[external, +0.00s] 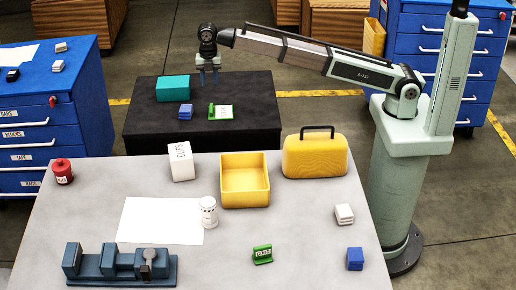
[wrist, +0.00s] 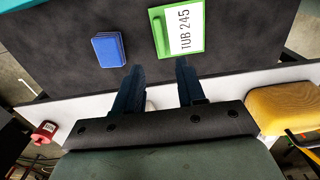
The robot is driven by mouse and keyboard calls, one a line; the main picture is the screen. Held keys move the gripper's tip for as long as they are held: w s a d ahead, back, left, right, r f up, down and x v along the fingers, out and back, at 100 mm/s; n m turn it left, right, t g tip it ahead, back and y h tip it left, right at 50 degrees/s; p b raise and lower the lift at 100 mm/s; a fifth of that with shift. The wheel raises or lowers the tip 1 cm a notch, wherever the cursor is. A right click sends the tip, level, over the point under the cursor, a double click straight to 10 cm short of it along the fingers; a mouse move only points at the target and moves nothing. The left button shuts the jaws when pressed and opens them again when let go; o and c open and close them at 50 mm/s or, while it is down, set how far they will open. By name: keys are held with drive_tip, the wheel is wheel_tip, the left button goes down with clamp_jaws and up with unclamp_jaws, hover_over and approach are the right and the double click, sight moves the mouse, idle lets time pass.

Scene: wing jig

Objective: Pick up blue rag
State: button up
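A folded blue rag (external: 185,111) lies on the black table (external: 255,130), and it also shows in the wrist view (wrist: 109,49). A second small blue folded item (external: 355,259) lies at the front right of the grey table. My gripper (external: 210,80) is in the air above the black table, to the upper right of the rag on it. In the wrist view the two fingers of my gripper (wrist: 160,64) are spread apart with nothing between them, and the rag is ahead and to their left. Nothing hides the rag.
A green tray labelled TUB 245 (wrist: 178,28) lies beside the rag; it shows externally too (external: 221,112). A teal box (external: 173,88) stands behind. The grey table (external: 290,215) holds a yellow bin (external: 245,194), yellow case (external: 315,157) and white box (external: 181,166).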

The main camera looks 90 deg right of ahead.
drive_tip(key=shift+o, duration=0.3)
drive_tip(key=o, duration=0.7)
drive_tip(key=r+m, duration=0.1)
drive_tip(key=m, duration=0.1)
hover_over(185, 109)
wheel_tip(185, 109, down, 8)
drive_tip(key=shift+w+a+f, duration=0.1)
drive_tip(key=shift+w+f, duration=0.05)
drive_tip(key=shift+f, duration=0.1)
drive_tip(key=shift+s+d+f, duration=0.1)
drive_tip(key=shift+s+f, duration=0.05)
drive_tip(key=shift+f, duration=1.15)
drive_tip(key=shift+s+d+f, duration=0.1)
drive_tip(key=shift+f, duration=1.2)
